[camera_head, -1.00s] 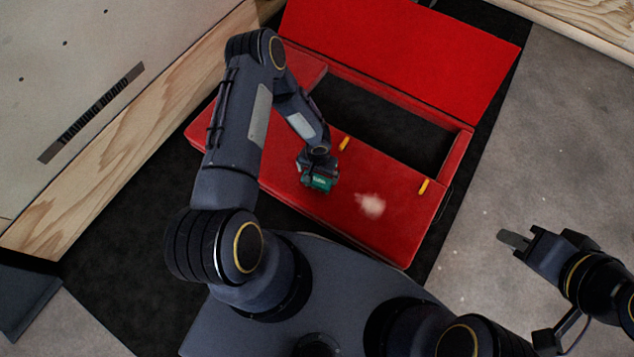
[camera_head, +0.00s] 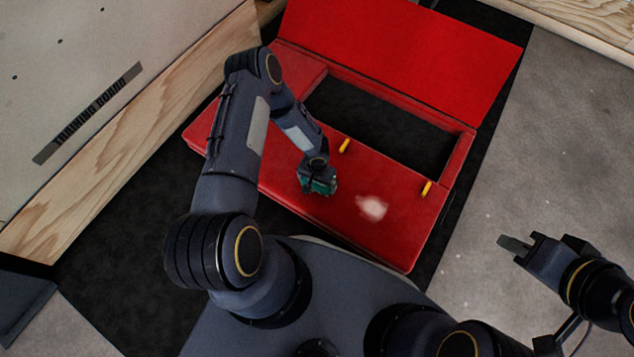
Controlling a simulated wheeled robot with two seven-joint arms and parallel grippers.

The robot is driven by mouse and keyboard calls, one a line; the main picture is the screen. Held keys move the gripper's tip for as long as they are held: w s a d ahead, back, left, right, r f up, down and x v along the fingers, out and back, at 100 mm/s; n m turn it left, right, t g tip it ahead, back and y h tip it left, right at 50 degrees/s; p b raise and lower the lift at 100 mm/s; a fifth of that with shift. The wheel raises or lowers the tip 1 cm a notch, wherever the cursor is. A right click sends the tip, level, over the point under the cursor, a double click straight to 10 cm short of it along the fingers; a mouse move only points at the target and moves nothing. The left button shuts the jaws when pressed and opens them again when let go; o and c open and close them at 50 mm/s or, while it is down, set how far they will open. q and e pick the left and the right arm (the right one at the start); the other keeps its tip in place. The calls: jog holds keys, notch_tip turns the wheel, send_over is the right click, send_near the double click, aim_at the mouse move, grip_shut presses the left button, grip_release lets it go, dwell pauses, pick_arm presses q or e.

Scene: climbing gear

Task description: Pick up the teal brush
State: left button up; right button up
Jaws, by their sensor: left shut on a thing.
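The teal brush (camera_head: 322,187) is at the tip of my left gripper (camera_head: 316,180), over the red bench top. My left gripper is shut on it, and the fingers and wrist hide part of the brush. I cannot tell whether the brush still touches the red surface. My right gripper (camera_head: 514,245) is at the right, over the grey floor and away from the brush. Its fingertips show as one dark bar, so its opening is unclear.
The red bench (camera_head: 388,239) has an open dark compartment (camera_head: 385,115) and a raised red lid (camera_head: 400,50). A white chalk patch (camera_head: 372,208) lies right of the brush. A wooden wall (camera_head: 130,130) stands left.

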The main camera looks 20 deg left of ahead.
pick_arm(q)
jog(key=shift+r, duration=0.1)
jog(key=shift+r, duration=0.55)
notch_tip(320, 180, up, 3)
jog(key=shift+w+f+p, duration=0.1)
jog(key=shift+f+p, duration=0.1)
jog(key=shift+p, duration=0.6)
jog(key=w+d+r+p, duration=0.3)
jog(key=w+d+r, duration=0.5)
jog(key=d, duration=0.3)
jog(key=shift+d+r, duration=0.15)
jog(key=shift+r, duration=0.4)
